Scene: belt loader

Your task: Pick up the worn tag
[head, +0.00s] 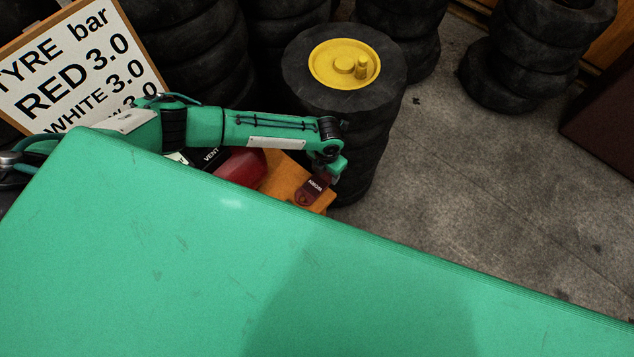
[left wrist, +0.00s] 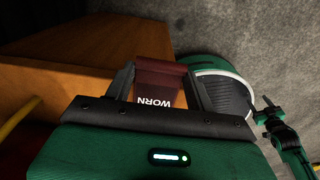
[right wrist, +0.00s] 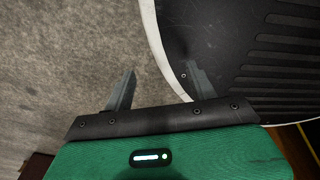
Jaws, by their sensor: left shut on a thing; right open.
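The worn tag (head: 314,188) is a dark red tag with white lettering, in the head view just beyond the edge of my green body panel. It also shows in the left wrist view (left wrist: 160,80), with the word WORN upside down. My left gripper (left wrist: 162,85) is shut on the tag, which lies between its two fingers. In the head view the left gripper (head: 330,170) is partly hidden by its own wrist. My right gripper (right wrist: 152,85) is open and empty in the right wrist view, above grey floor and beside a dark ribbed surface with a white rim.
An orange wooden box (head: 285,178) stands below the left arm, with a red object (head: 242,167) beside it. A tyre stack (head: 370,135) with a yellow dish (head: 344,64) stands close behind the left gripper. Floor at right (head: 490,170) is clear.

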